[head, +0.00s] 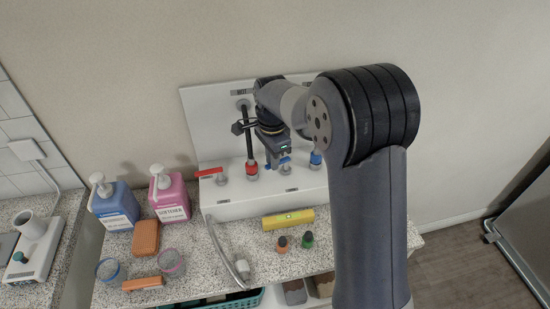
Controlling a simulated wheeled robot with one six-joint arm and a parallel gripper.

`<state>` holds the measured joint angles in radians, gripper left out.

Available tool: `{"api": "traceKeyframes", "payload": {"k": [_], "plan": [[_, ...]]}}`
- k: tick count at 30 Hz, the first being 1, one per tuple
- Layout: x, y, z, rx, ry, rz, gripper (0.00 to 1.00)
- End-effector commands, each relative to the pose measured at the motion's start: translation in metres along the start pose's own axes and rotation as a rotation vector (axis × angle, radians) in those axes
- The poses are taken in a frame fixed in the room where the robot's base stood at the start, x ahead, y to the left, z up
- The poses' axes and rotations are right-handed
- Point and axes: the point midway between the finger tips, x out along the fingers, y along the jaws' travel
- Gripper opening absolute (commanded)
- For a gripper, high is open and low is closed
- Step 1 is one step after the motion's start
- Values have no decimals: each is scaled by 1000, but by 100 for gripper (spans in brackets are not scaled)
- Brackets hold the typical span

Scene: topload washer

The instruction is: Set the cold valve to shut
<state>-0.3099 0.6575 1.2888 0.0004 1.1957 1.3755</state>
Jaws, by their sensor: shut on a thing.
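A white valve box (235,208) with a back panel stands against the wall on the counter. The cold valve's blue handle (285,160) shows on top of the box, right of centre, partly covered by my gripper (277,167). My gripper reaches down from above and is shut on this blue handle. The exact angle of the handle is hard to tell behind the fingers. A red valve handle (209,172) sits at the left end of the box, pointing left.
A red-collared hose fitting (251,167) stands left of my gripper and a blue-collared one (316,159) to its right. A yellow level (288,219), a pink bottle (170,198) and a blue bottle (113,208) stand in front or left.

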Motion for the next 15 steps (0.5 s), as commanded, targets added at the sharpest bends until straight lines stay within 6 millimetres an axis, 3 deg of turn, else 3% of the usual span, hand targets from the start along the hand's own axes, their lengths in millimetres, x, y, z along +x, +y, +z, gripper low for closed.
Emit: {"api": "traceKeyframes", "payload": {"k": [15], "plan": [[-1,-11,-2,237,2,-2,0]]}}
